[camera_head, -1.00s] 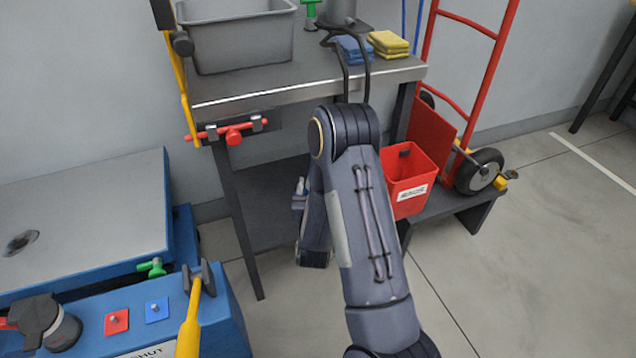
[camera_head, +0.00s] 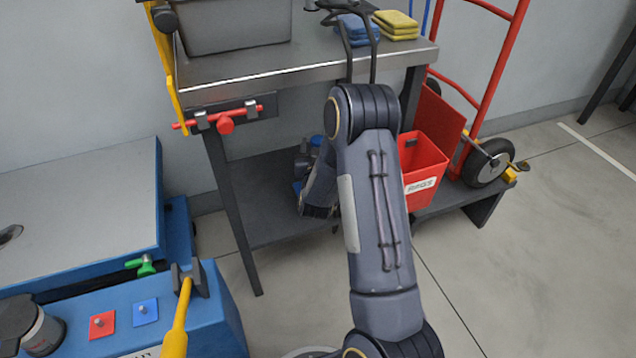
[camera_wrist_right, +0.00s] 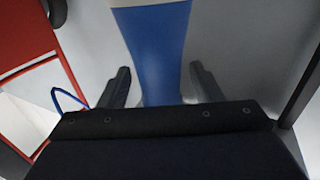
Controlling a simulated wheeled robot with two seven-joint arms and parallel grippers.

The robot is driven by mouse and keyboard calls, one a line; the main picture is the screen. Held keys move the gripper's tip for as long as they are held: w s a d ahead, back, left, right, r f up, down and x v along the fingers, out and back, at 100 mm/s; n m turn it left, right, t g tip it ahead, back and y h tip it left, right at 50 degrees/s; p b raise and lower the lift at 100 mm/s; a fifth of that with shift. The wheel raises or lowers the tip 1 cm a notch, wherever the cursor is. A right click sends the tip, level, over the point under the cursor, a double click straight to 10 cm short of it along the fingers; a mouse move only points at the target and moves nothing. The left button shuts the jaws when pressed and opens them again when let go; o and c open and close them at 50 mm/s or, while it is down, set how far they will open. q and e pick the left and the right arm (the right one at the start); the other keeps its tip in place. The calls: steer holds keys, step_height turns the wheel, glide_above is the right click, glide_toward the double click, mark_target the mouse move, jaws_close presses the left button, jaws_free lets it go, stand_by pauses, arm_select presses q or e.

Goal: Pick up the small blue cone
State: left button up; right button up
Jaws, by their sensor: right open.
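In the right wrist view a blue tapered surface with a pale band, which looks like the small blue cone (camera_wrist_right: 155,50), fills the middle. My right gripper (camera_wrist_right: 159,88) is open, with one finger on each side of the blue surface. I cannot tell whether either finger touches it. In the head view my right gripper (camera_head: 304,163) is low, over the bench's lower shelf (camera_head: 262,208), partly hidden by my forearm. Only small blue patches show around it there. My left gripper is out of view.
A red bin (camera_head: 423,165) stands just right of my right arm. The metal bench top (camera_head: 300,65) is above the shelf, with a grey tub (camera_head: 235,28) and folded cloths (camera_head: 397,22). A red hand truck (camera_head: 487,75) stands right. A blue machine (camera_head: 205,310) is at left.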

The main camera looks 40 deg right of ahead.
steer(key=shift+c, duration=0.5)
jaws_close()
steer(key=shift+r, duration=0.15)
